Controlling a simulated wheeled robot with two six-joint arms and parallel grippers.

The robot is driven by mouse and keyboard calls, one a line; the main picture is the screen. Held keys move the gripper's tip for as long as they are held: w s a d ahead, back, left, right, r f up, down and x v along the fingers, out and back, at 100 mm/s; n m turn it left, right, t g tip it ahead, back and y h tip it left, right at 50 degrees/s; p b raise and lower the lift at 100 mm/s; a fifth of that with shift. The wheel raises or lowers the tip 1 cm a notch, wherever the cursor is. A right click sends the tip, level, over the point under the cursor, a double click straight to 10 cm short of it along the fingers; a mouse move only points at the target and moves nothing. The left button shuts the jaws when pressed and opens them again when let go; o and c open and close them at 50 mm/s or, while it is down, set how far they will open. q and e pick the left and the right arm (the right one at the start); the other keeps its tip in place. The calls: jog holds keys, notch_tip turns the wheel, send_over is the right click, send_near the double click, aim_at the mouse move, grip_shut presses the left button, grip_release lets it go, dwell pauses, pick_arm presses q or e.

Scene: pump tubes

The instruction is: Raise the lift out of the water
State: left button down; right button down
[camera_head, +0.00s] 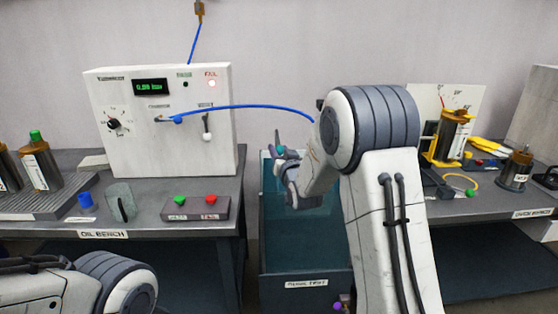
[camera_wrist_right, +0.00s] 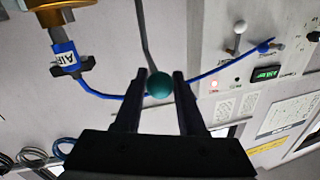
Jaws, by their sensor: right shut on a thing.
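The water tank (camera_head: 305,250) stands between the two benches, with teal water inside. My right gripper (camera_head: 281,155) is over the tank. In the right wrist view my right gripper (camera_wrist_right: 155,95) is shut on a green ball knob (camera_wrist_right: 159,85) at the end of a thin grey rod (camera_wrist_right: 145,40). A brass cylinder (camera_wrist_right: 63,14) with a blue fitting marked AIR (camera_wrist_right: 66,56) shows at the upper left there, with a blue hose joined to it. My arm hides much of the tank in the head view. My left gripper is out of view.
The white test panel (camera_head: 160,140) with a lit red light (camera_head: 211,84) stands on the left bench. A blue hose (camera_head: 250,107) runs from it to behind my right arm. A green and red button box (camera_head: 195,208) lies in front. Bottles and tools stand on the right bench.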

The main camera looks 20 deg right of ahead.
notch_tip(320, 180, up, 14)
jog(key=p, duration=0.5)
jog(key=shift+r, duration=0.2)
jog(key=c, duration=0.5)
grip_release()
jog(key=shift+f, duration=0.2)
jog(key=shift+f, duration=0.1)
jog(key=s, duration=0.3)
jog(key=s+b, duration=0.1)
jog(key=s, duration=0.3)
jog(key=s+a, duration=0.1)
jog(key=s, duration=0.2)
jog(key=shift+s+b, duration=0.2)
jog(key=shift+b, duration=0.1)
